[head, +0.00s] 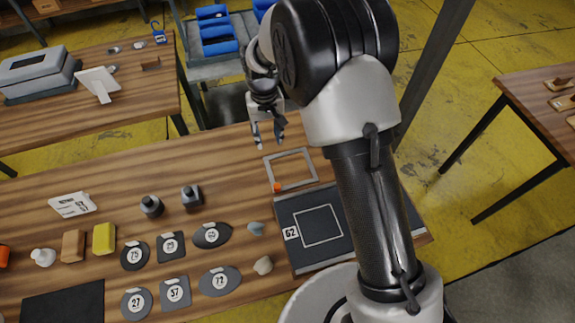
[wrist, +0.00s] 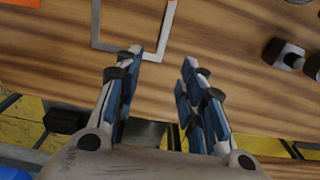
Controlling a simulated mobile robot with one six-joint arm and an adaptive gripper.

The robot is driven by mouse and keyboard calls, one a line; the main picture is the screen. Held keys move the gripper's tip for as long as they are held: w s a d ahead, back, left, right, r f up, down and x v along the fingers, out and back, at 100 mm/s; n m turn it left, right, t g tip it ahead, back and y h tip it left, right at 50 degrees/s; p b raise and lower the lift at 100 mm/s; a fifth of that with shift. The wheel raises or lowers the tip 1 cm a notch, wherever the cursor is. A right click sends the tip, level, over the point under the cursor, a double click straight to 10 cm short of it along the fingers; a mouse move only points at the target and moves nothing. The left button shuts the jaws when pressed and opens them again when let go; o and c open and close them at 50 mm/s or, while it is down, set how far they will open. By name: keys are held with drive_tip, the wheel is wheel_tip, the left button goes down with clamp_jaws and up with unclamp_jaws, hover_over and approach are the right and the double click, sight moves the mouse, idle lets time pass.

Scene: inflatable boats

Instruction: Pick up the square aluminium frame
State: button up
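The square aluminium frame (head: 268,172) lies flat on the wooden table, just above the dark board in the head view. An orange spot marks its lower left corner. In the wrist view, part of the frame (wrist: 96,22) shows at the top, cut off by the picture's edge. My gripper (head: 268,146) hangs over the table's far edge, to the upper left of the frame. In the wrist view my gripper (wrist: 158,68) has its two blue-padded fingers apart with nothing between them. The left finger's tip overlaps the frame's near bar in the picture; I cannot tell the height between them.
The dark board (head: 290,210), with a white square outline and the number 62, lies beside the frame. Two dark bottles (head: 151,206) (head: 191,196), several numbered dark patches (head: 170,247) and a yellow sponge (head: 104,238) lie to the left. The table between bottles and frame is clear.

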drive_tip(key=b, duration=0.3)
hover_over(269, 170)
drive_tip(key=f, duration=1)
drive_tip(key=shift+w+d+f, duration=0.1)
drive_tip(key=shift+d+f, duration=0.15)
drive_tip(key=shift+d, duration=0.1)
drive_tip(key=shift+a+f+b, duration=0.2)
drive_tip(key=shift+f+b, duration=0.2)
drive_tip(key=shift+f, duration=0.9)
drive_tip(key=shift+a+f+b, duration=0.15)
drive_tip(key=shift+f+b, duration=0.25)
drive_tip(key=shift+f, duration=0.9)
drive_tip(key=shift+f, duration=0.15)
drive_tip(key=shift+c, duration=0.2)
clamp_jaws()
